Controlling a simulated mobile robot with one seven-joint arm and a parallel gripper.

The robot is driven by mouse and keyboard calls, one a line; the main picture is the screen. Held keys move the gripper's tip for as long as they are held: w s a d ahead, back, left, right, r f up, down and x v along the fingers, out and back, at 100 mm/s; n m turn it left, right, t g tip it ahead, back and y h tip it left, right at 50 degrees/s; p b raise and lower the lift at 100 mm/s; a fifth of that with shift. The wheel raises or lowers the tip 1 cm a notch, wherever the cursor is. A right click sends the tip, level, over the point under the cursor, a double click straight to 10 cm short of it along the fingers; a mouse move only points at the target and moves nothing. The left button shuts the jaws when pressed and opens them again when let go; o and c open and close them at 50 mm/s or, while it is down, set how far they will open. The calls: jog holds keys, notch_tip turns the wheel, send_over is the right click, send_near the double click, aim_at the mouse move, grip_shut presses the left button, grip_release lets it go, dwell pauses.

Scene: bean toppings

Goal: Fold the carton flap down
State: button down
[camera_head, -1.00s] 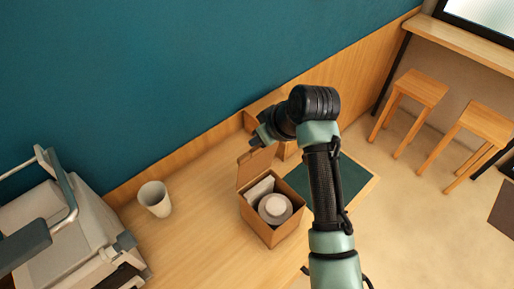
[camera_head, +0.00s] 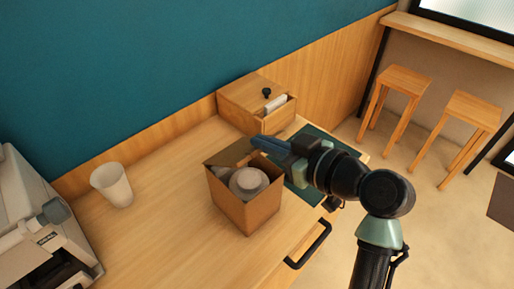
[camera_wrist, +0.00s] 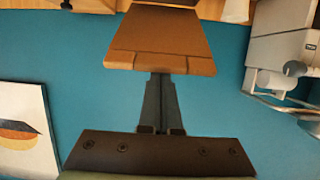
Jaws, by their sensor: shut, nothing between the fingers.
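The open brown carton (camera_head: 247,214) stands on the wooden counter with white round items (camera_head: 248,180) inside. Its flap (camera_head: 231,152) rises from the far side and leans over the opening at a slant, not flat. In the wrist view the flap (camera_wrist: 160,35) is a brown panel with notches along its near edge. My gripper (camera_head: 262,144) is shut and empty, its fingertips at the flap's upper right edge. In the wrist view the shut fingers (camera_wrist: 160,85) meet or overlap the notched edge; I cannot tell whether they touch it.
A wooden box (camera_head: 243,105) with a dark knob stands behind the carton. A white cup (camera_head: 112,185) is to the left, and a grey machine (camera_head: 35,225) is at far left. A dark green mat (camera_head: 305,178) lies right of the carton. The counter between cup and carton is clear.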

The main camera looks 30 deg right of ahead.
jog(key=s+f+t+y+b, duration=0.1)
jog(key=f+b, duration=0.4)
jog(key=b, duration=0.9)
jog(key=s+d+f+t+y+b, duration=0.1)
jog(key=s+f+t+b, duration=0.2)
jog(key=b, duration=1.1)
notch_tip(320, 180, down, 4)
jog(key=t, duration=0.3)
jog(key=shift+s+d+r, duration=0.2)
jog(key=shift+s+d, duration=0.05)
jog(key=shift+s, duration=0.05)
jog(key=shift+b, duration=0.35)
